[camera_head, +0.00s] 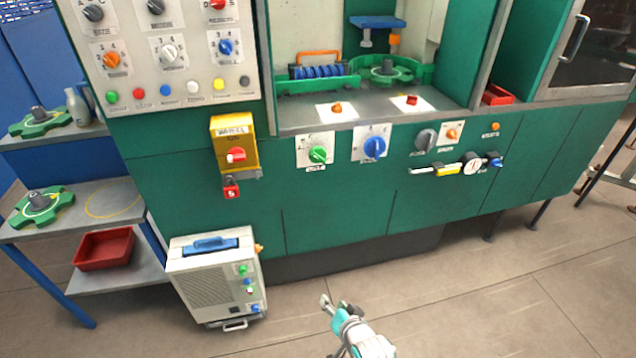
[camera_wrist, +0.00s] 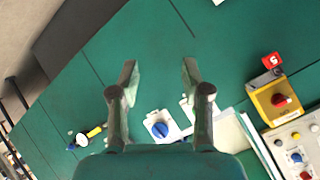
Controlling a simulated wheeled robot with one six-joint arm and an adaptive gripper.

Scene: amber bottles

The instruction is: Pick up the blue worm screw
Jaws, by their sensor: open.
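The blue worm screw (camera_head: 318,72) is a ridged blue cylinder lying sideways in the green machine's recessed bay, behind a low green wall and in front of an orange handle-like part. A green gear-like part (camera_head: 384,72) sits to its right. My gripper (camera_head: 328,304) is low in front of the machine, far below and apart from the screw. In the wrist view my gripper (camera_wrist: 158,72) is open and empty, its two fingers spread before the green front panel. The worm screw does not show in the wrist view.
The green machine front carries a blue knob (camera_head: 375,147), a green knob (camera_head: 317,154) and a yellow switch box (camera_head: 234,145). A white cabinet (camera_head: 212,285) stands on the floor at left. Shelves with green parts and a red bin (camera_head: 104,250) are further left. The floor ahead is clear.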

